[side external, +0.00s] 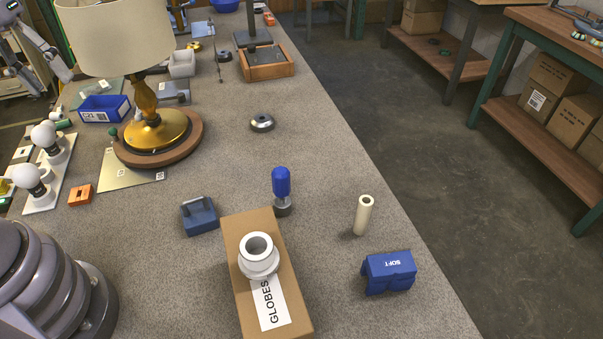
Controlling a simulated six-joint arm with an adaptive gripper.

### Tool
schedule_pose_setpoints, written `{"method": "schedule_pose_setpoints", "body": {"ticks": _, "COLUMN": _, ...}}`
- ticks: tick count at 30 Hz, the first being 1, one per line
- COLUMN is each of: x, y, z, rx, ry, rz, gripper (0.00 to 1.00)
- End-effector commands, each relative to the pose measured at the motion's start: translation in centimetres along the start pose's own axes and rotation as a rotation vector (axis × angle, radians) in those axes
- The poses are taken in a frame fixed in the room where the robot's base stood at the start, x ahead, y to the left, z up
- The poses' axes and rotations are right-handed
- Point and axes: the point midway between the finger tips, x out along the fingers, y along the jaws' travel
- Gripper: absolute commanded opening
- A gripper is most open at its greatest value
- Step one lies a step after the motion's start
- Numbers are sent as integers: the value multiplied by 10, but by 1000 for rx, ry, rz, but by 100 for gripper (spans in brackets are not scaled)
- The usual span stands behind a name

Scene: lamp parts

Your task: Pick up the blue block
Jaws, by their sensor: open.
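A blue block (389,272) with the white word SOFT on its top lies on the grey bench at the lower right, near the bench's right edge. It has a notched underside and stands apart from its neighbours. A darker blue-grey piece with a raised handle-like top (200,215) lies further left, beside the cardboard box. My gripper does not show in this view.
A cardboard GLOBES box (238,231) bears a white ring (258,256). A cream tube (363,215) and a blue-topped tool (282,187) stand nearby. A lamp (150,118) stands at left. The bench is clear around the metal disc (262,123).

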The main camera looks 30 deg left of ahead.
Motion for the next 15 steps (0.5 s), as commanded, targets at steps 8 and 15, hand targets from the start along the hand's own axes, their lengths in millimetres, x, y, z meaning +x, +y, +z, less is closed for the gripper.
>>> {"method": "schedule_pose_setpoints", "body": {"ticks": 8, "x": 80, "y": -3, "z": -54, "rx": -779, "ry": -435, "rz": 15, "gripper": 43}}
{"method": "schedule_pose_setpoints", "body": {"ticks": 15, "x": 163, "y": -28, "z": -90, "rx": -1459, "ry": -805, "rz": -12, "gripper": 43}}
